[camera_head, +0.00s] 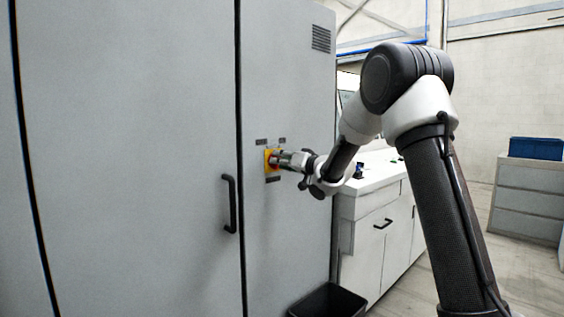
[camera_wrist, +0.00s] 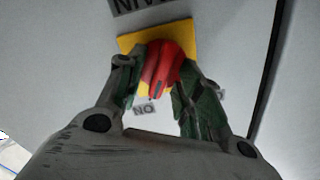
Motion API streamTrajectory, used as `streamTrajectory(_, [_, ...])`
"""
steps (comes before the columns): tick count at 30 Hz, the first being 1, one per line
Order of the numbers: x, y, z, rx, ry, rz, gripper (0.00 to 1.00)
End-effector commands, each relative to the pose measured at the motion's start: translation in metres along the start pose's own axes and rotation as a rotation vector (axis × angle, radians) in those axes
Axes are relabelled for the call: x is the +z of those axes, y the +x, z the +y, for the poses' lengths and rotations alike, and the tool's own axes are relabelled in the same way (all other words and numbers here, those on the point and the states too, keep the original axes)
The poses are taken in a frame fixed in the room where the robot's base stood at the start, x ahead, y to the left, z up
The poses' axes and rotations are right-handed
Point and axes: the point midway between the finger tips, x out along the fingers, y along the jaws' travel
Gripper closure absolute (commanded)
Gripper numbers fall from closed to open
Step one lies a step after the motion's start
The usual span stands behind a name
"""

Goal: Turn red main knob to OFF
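The red main knob (camera_wrist: 162,68) sits on a yellow square plate (camera_wrist: 128,43) on the grey cabinet front. It also shows in the head view (camera_head: 273,160), partly hidden by my gripper. My gripper (camera_wrist: 158,80) reaches the knob from the right in the head view, its two fingers on either side of the knob. The fingers lean inward to about the knob's width and look closed on it. In the wrist view an ON label (camera_wrist: 144,109) shows upside down below the plate. A second label (camera_wrist: 218,95) is mostly hidden by the right finger.
The tall grey cabinet (camera_head: 130,150) has a black door handle (camera_head: 230,204) to the left of the knob. A black bin (camera_head: 328,300) stands on the floor below. A white counter (camera_head: 375,210) stands behind my arm, with grey drawers (camera_head: 525,198) at the far right.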

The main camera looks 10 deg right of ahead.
Motion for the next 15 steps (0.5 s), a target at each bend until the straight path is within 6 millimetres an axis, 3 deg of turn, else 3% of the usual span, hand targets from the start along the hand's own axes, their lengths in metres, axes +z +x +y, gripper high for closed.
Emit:
streamTrajectory(5, [-0.0002,-0.0002,0.0,0.0,0.0,0.0,0.66])
streamTrajectory(10, [-0.0004,-0.0004,-0.0001,0.0,-0.001,0.001,0.97])
streamTrajectory(15, [-0.0004,-0.0004,0.0,0.0,-0.001,0.001,1.0])
